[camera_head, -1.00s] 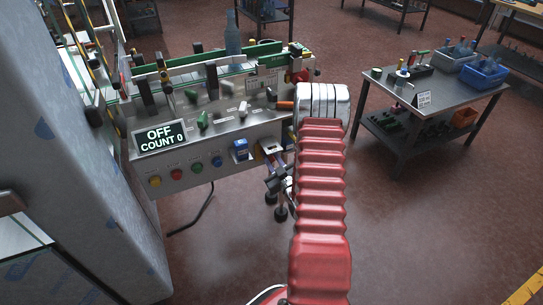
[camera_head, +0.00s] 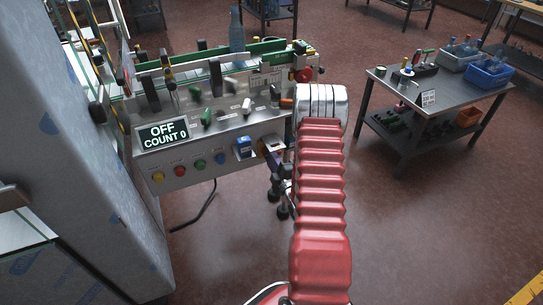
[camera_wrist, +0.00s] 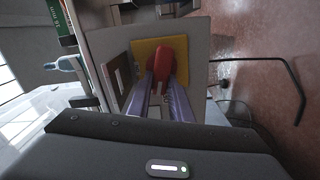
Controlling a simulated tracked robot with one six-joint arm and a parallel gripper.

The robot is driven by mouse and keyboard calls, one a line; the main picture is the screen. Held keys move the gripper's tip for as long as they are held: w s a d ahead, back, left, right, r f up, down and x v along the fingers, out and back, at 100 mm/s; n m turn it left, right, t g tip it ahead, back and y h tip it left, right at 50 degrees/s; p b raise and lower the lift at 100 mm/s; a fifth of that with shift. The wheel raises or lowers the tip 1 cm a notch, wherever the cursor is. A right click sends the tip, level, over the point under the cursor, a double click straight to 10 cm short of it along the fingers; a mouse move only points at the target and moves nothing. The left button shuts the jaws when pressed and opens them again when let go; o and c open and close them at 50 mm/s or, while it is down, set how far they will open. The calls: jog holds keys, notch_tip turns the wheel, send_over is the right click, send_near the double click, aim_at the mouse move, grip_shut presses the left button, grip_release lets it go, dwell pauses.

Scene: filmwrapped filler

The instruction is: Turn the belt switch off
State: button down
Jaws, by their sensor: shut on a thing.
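The belt switch is a red handle (camera_wrist: 166,64) on a yellow plate (camera_wrist: 147,49), seen in the wrist view on the end panel of the machine. My gripper (camera_wrist: 160,82) is shut on the red handle, with one finger on each side of it. The handle's exact turn is hard to read because the fingers cover part of it. In the head view my red arm hides most of the gripper and the switch.
Coloured buttons (camera_head: 199,164) line the machine's front panel below the display. A bottle (camera_head: 237,30) stands at the conveyor's back. A tall grey cabinet (camera_head: 90,160) is close on the left. A table (camera_head: 450,98) with blue bins stands at right, with open floor in front.

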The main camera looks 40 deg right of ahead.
jog(key=shift+a+f+n, duration=0.15)
jog(key=shift+n, duration=0.6)
jog(key=shift+a+f+n, duration=0.1)
jog(key=shift+f+n, duration=0.05)
jog(key=shift+n, duration=0.6)
jog(key=c, duration=1.6)
grip_release()
jog(key=shift+d, duration=0.1)
jog(key=v, duration=1.3)
jog(key=shift+s, duration=0.35)
